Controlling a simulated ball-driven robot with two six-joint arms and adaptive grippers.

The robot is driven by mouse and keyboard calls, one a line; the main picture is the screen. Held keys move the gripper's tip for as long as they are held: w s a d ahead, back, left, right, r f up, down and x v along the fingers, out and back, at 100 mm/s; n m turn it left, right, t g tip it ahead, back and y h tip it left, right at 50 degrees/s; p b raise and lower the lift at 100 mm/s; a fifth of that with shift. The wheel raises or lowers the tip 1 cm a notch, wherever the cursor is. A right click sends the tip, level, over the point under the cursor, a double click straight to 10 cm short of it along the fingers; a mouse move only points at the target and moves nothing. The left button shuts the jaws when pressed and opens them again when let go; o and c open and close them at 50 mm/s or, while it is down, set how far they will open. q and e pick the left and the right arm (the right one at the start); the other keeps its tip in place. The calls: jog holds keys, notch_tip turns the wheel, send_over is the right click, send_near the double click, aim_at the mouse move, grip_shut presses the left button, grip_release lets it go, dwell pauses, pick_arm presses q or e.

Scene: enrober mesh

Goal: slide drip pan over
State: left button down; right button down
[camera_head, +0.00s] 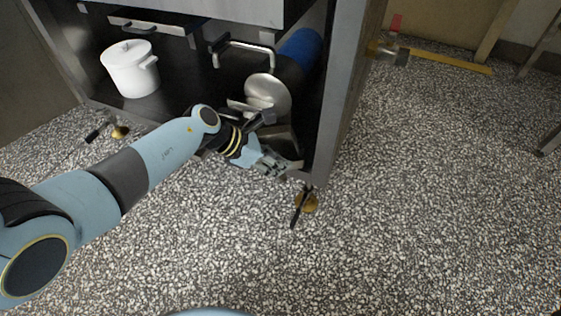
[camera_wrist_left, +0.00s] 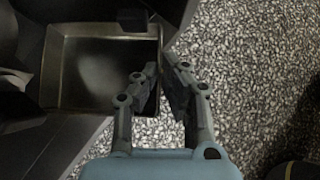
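The drip pan is a shallow rectangular metal tray. In the left wrist view the drip pan (camera_wrist_left: 95,72) fills the upper left, with its inside bare and darkly stained. In the head view only part of the drip pan (camera_head: 289,140) shows, low in the machine's open bay beside its right leg. My left gripper (camera_head: 283,168) reaches to the pan's near edge. In the wrist view my left gripper (camera_wrist_left: 161,64) has its fingertips drawn together on either side of the pan's right wall, with little gap. My right gripper is not in view.
A white lidded pot (camera_head: 130,70) stands to the left in the bay. A blue cylinder (camera_head: 300,48) and a round metal part (camera_head: 268,94) sit behind my gripper. The machine's leg panel (camera_head: 345,90) rises at right. The speckled floor (camera_head: 420,210) in front is clear.

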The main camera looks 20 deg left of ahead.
pick_arm(q)
jog(key=c, duration=1.4)
grip_release()
jog(key=v, duration=1.2)
jog(key=shift+s+f, duration=0.1)
